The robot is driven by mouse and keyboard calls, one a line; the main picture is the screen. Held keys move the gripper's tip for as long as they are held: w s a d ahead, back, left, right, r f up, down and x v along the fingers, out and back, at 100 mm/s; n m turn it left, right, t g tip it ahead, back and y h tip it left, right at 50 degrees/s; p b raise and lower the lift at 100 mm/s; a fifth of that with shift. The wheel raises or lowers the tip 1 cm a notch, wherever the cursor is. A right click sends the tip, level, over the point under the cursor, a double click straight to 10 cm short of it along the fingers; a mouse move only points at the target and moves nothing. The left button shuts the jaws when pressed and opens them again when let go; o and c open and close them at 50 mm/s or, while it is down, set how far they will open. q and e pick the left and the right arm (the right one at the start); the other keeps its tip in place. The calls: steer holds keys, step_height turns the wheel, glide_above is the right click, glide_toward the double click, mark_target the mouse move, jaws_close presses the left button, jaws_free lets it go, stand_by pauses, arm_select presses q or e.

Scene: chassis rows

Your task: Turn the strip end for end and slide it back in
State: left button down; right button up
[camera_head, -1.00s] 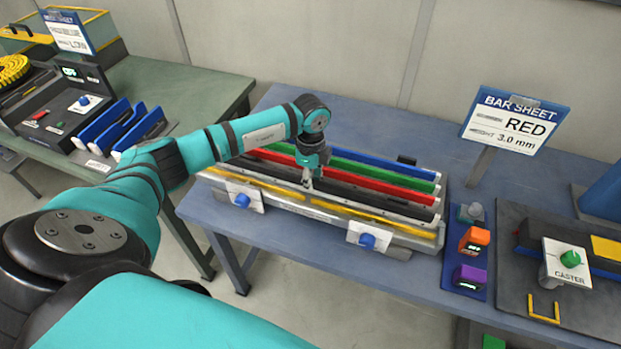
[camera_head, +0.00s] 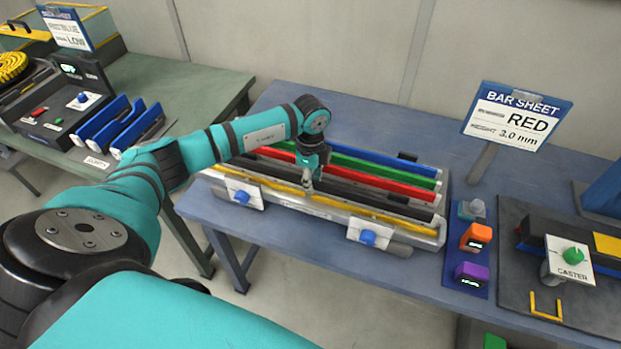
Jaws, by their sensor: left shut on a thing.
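The chassis (camera_head: 428,243) is a long, light-coloured frame on the blue table, with blue, green, red and dark strips lying side by side in rows. The yellow strip (camera_head: 376,212) runs along its front row. My left gripper (camera_head: 308,186) points down over the front-middle of the chassis and is shut on the yellow strip near its middle. The fingertips are small here and partly merge with the strip. The strip lies close to its row; I cannot tell if it is clear of it. My right gripper is not in view.
Two blue knobs (camera_head: 242,198) (camera_head: 368,238) on white plates stick out from the chassis front. A RED sign (camera_head: 516,117) stands behind right. Orange (camera_head: 475,237) and purple (camera_head: 471,274) blocks and a CASTER fixture (camera_head: 569,262) stand right. The blue table behind the chassis is clear.

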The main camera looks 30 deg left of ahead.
arm_select(q)
steer(key=shift+f+b, duration=0.4)
steer(key=shift+f, duration=0.2)
steer(key=c, duration=1.3)
jaws_free()
steer(key=shift+o, duration=0.2)
steer(key=shift+s, duration=0.1)
step_height(320, 180, up, 12)
